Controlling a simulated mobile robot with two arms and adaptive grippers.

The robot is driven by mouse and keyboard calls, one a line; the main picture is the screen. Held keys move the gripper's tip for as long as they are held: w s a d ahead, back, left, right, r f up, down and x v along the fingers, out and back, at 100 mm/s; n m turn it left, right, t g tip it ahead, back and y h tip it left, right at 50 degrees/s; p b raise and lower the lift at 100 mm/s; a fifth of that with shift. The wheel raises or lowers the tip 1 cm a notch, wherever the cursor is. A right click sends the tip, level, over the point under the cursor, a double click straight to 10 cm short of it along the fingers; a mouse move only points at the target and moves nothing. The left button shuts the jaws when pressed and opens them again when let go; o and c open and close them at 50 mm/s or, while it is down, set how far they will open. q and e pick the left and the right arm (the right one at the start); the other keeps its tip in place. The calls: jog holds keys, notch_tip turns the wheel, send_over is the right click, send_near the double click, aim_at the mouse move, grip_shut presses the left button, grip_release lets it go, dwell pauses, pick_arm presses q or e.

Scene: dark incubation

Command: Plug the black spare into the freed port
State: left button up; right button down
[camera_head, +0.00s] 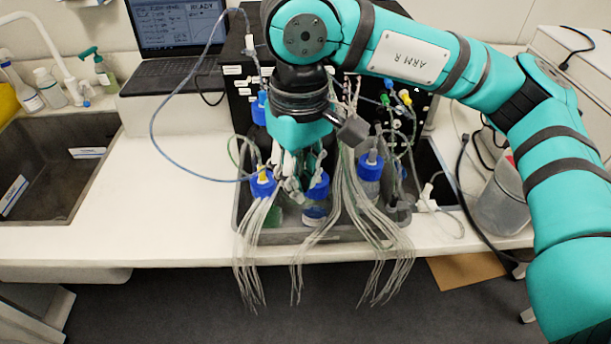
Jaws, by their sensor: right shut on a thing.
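My right gripper (297,180) reaches down from above, over the grey tray (285,239) and in front of the black instrument box (238,112). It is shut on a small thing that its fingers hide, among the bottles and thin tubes. I cannot make out whether this is the black spare. The instrument's front carries several coloured fittings, green, yellow and blue, at its right side. My right arm and gripper cover much of that front, and I cannot pick out the freed port. My left gripper is not in view.
Blue-capped bottles (369,174) stand crowded in the tray. Bundles of clear tubing (390,250) hang over the bench's front edge. A laptop (178,40) stands at the back left, a sink (60,165) at the left. The bench between sink and tray is clear.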

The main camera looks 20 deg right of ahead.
jog(key=w+a+m, duration=0.4)
jog(key=w+a, duration=0.3)
jog(key=a, duration=0.2)
jog(key=shift+w+a, duration=0.2)
